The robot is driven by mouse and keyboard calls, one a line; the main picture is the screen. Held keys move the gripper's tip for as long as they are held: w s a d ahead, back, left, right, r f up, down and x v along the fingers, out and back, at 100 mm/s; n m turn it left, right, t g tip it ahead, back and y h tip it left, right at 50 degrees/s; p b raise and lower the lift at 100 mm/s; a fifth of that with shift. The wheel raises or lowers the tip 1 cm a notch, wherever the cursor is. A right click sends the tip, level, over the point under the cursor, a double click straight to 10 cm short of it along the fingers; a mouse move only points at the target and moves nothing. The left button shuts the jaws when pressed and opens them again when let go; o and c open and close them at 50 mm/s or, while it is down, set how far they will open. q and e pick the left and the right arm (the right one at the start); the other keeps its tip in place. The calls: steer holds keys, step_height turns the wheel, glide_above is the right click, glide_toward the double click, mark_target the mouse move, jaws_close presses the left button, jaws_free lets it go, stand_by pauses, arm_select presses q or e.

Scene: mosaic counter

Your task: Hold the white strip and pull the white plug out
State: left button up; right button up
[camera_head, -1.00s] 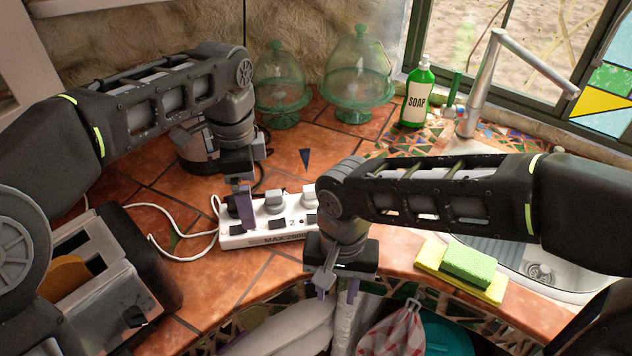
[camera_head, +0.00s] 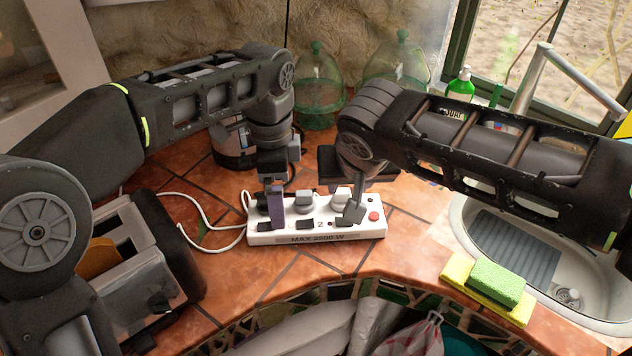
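The white strip (camera_head: 262,239) lies on the tiled counter, its front edge marked MAX 2500 W, with a red switch (camera_head: 375,216) at its right end. A white plug (camera_head: 340,196) stands in its right part and a greyer plug (camera_head: 304,203) stands left of it. My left gripper (camera_head: 276,206) is down at the strip's left part, one purple finger showing in front of a dark plug; its other finger is hidden. My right gripper (camera_head: 351,212) is over the strip's right part, a grey finger close beside the white plug. Whether it touches the plug is unclear.
A toaster (camera_head: 145,270) stands at the left front, with a white cable (camera_head: 205,220) behind it. Glass domes (camera_head: 318,85) and a green soap bottle (camera_head: 461,86) stand at the back. A green sponge (camera_head: 497,283) on a yellow cloth lies beside the sink (camera_head: 575,270).

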mark_target(316, 219)
arm_select(q)
step_height(316, 219, down, 7)
steer(key=shift+f, duration=0.15)
steer(key=shift+c, duration=0.2)
steer(key=c, duration=1.8)
steer(key=shift+c, duration=0.3)
arm_select(e)
steer(key=o, duration=0.4)
steer(key=shift+w+r, duration=0.3)
steer(key=shift+r, duration=0.1)
steer(key=shift+o, duration=0.9)
steer(key=shift+w+a+r+g, duration=0.1)
steer(key=shift+w+r+g, duration=0.1)
steer(key=shift+r+g, duration=0.55)
steer(key=shift+x, duration=3.4)
steer(key=shift+w+f, duration=0.1)
steer(key=shift+x, duration=2.5)
